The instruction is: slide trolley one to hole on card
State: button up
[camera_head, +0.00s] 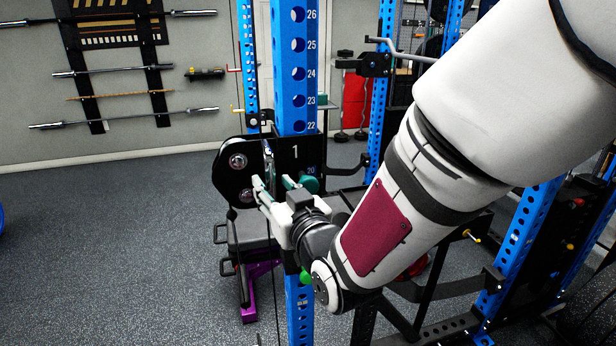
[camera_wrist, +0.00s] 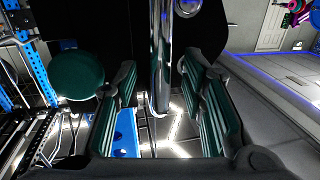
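Trolley one is a black plate (camera_head: 232,178) marked "1", mounted on a blue numbered upright (camera_head: 297,70). Upright numbers 22 to 26 show above it, and 20 shows beside it. My gripper (camera_head: 272,184) is at the plate's lower front. In the wrist view its green-padded fingers (camera_wrist: 165,105) stand apart on either side of a vertical chrome bar (camera_wrist: 160,60), with gaps visible on both sides. A round green knob (camera_wrist: 75,75) is left of the fingers; a green knob (camera_head: 309,184) also shows in the head view. I cannot make out a card.
A purple-framed piece (camera_head: 250,295) stands on the floor below the trolley. Black rack arms and blue posts (camera_head: 530,225) crowd the right, beneath my arm. Barbells (camera_head: 125,118) hang on the back wall. The speckled floor (camera_head: 100,250) at left is mostly clear.

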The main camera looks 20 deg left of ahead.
jog(key=v, duration=0.5)
jog(key=shift+d, duration=0.1)
jog(key=s+d+r+m+g+h+p, duration=0.1)
jog(key=d+r+m+h+p, duration=0.2)
jog(key=d, duration=0.8)
jog(key=s+d+r+m+g+h+p, duration=0.1)
jog(key=d+r+g+h+p, duration=0.3)
jog(key=d, duration=0.6)
jog(key=s+d+r+m+g+h+p, duration=0.1)
jog(key=s+d+m+g+h, duration=0.1)
jog(key=s+d, duration=0.5)
jog(key=s+d+r+m+g+h+p, duration=0.1)
jog(key=s+d, duration=0.7)
jog(key=s, duration=0.8)
jog(key=shift+d+m+g+h, duration=0.25)
jog(key=shift+m+g+h, duration=0.25)
jog(key=shift+m+h, duration=0.45)
